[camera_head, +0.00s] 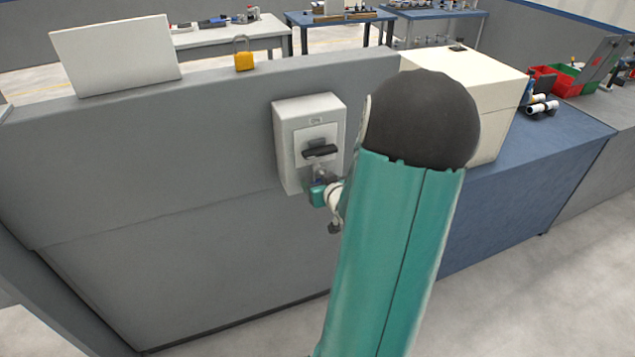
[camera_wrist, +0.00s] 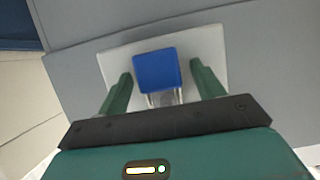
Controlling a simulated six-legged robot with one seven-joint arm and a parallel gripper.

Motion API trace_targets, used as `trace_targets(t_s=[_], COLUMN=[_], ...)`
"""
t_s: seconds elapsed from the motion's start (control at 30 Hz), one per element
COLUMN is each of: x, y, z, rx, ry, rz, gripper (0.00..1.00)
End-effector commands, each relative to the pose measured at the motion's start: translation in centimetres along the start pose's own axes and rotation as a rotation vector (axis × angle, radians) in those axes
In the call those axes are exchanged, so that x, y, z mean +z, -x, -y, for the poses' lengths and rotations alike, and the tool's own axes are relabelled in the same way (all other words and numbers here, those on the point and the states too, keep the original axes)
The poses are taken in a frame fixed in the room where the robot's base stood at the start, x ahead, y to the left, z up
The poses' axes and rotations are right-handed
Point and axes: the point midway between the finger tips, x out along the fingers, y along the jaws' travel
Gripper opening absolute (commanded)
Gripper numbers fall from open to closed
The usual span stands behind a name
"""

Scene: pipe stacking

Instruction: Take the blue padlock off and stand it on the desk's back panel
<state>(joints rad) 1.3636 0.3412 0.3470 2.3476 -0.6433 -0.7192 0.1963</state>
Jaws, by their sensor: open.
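The blue padlock (camera_wrist: 155,70) shows in the wrist view, with its pale shackle toward the gripper body. It lies between the two green fingers of my gripper (camera_wrist: 160,72), with a visible gap on each side. My gripper is open. In the head view my gripper (camera_head: 319,195) is at the lower front of a light grey box (camera_head: 288,147) with a black handle (camera_head: 319,152). The box is mounted on the grey back panel (camera_head: 170,150). The blue padlock cannot be made out clearly there, and my arm hides part of that area.
A yellow padlock (camera_head: 244,61) stands on the panel's top ledge, right of a white board (camera_head: 117,55). The ledge between the yellow padlock and the cream box (camera_head: 500,75) looks clear. The blue desktop (camera_head: 545,150) is at right, with red and green bins (camera_head: 553,78) behind.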

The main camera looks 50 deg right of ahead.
Motion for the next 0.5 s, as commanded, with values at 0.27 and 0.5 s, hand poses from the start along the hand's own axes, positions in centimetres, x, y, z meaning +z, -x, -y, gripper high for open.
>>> trace_targets(t_s=[0.27, 0.5], x=[0.02, -0.02], y=[0.15, 0.08], z=[0.0, 0.02], rx=[-0.001, -0.001], ry=[0.001, 0.001], rz=[-0.001, -0.001], gripper=[0.5, 0.17])
